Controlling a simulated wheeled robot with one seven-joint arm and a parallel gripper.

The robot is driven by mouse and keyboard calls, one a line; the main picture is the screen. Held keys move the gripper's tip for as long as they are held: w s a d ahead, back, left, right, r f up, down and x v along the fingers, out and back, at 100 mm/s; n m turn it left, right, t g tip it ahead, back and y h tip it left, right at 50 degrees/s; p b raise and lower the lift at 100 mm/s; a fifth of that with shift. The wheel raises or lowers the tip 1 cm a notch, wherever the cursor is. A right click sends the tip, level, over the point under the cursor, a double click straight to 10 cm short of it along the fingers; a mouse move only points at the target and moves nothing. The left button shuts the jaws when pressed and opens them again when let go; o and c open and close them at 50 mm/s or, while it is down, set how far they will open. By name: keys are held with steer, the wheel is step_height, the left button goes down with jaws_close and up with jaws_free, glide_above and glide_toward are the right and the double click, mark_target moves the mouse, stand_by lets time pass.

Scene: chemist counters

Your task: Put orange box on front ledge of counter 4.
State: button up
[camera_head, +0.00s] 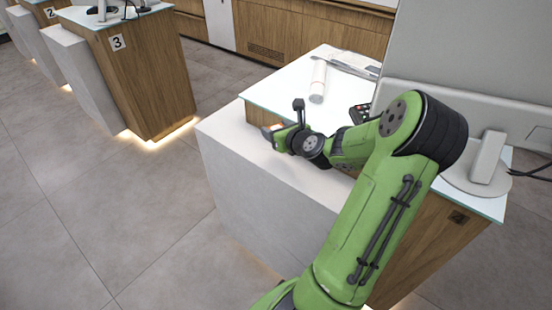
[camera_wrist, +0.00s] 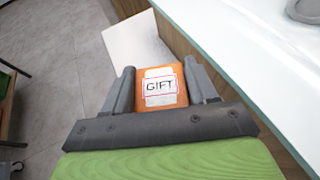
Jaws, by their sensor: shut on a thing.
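The orange box (camera_wrist: 150,73) with a white "GIFT" label sits between the two fingers of my gripper (camera_wrist: 161,84) in the wrist view, and my gripper is shut on it. In the head view my gripper (camera_head: 272,131) is over the pale front ledge (camera_head: 225,132) of the near counter, beside the glass top's edge. Only a small orange bit of the box shows there. The ledge also shows in the wrist view (camera_wrist: 135,42), beyond the box. I cannot tell whether the box touches the ledge.
On the glass top (camera_head: 285,93) are a white cylinder (camera_head: 318,82), a dark keypad (camera_head: 360,113) and a monitor (camera_head: 450,50) on a stand. Counter 3 (camera_head: 145,75) stands at the left, counter 2 beyond it. The ledge's left end looks bare. Grey floor lies between the counters.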

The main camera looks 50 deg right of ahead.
mark_target(277, 158)
step_height(277, 158, down, 8)
steer(key=b, duration=0.3)
steer(key=shift+r, duration=0.25)
steer(key=shift+f, duration=0.15)
steer(key=o, duration=1.2)
steer(key=shift+c, duration=0.2)
